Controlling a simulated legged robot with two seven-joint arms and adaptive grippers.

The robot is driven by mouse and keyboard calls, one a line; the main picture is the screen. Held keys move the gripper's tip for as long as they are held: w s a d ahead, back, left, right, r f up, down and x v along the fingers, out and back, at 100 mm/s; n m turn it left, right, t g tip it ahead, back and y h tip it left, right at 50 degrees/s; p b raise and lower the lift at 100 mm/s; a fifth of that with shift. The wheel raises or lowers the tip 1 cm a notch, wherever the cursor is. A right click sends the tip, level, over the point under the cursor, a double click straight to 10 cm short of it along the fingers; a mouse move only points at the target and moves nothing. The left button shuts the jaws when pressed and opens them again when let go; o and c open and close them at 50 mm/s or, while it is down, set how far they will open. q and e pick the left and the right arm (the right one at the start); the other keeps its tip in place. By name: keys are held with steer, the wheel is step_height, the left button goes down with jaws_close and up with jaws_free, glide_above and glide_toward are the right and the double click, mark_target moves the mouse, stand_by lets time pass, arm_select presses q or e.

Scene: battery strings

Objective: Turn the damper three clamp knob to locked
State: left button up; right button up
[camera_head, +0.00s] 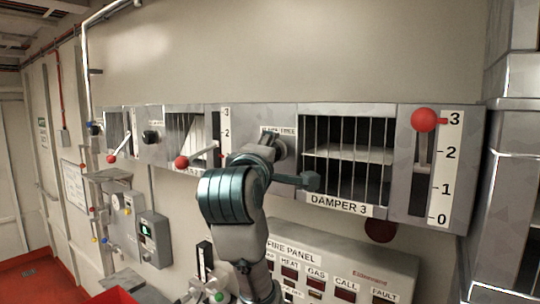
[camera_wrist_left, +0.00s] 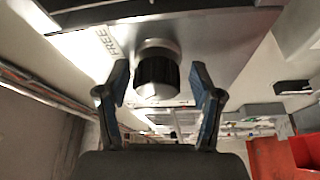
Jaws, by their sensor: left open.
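The damper three clamp knob is a black ribbed round knob (camera_wrist_left: 157,72) on a grey metal panel in the left wrist view. A "FREE" label (camera_wrist_left: 106,41) is printed to its left. My left gripper (camera_wrist_left: 160,84) is open, one finger on each side of the knob, with a visible gap at each side. Whether the fingers reach past its front face I cannot tell. In the head view my arm covers most of the knob's place, left of the damper 3 grille (camera_head: 347,160), under a small label (camera_head: 278,131). My right gripper is not in view.
The damper 3 lever with its red ball (camera_head: 424,120) stands near 3 on its scale (camera_head: 446,165). Another red-ball lever (camera_head: 182,162) and black knob (camera_head: 150,137) are to the left. A fire panel (camera_head: 345,265) is below. A grey cabinet (camera_head: 509,160) stands at the right.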

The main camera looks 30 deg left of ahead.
arm_select(q)
steer(key=v, duration=1.1)
steer(key=shift+s+d, duration=0.25)
steer(key=shift+s, duration=0.15)
steer(key=shift+a+f, duration=0.15)
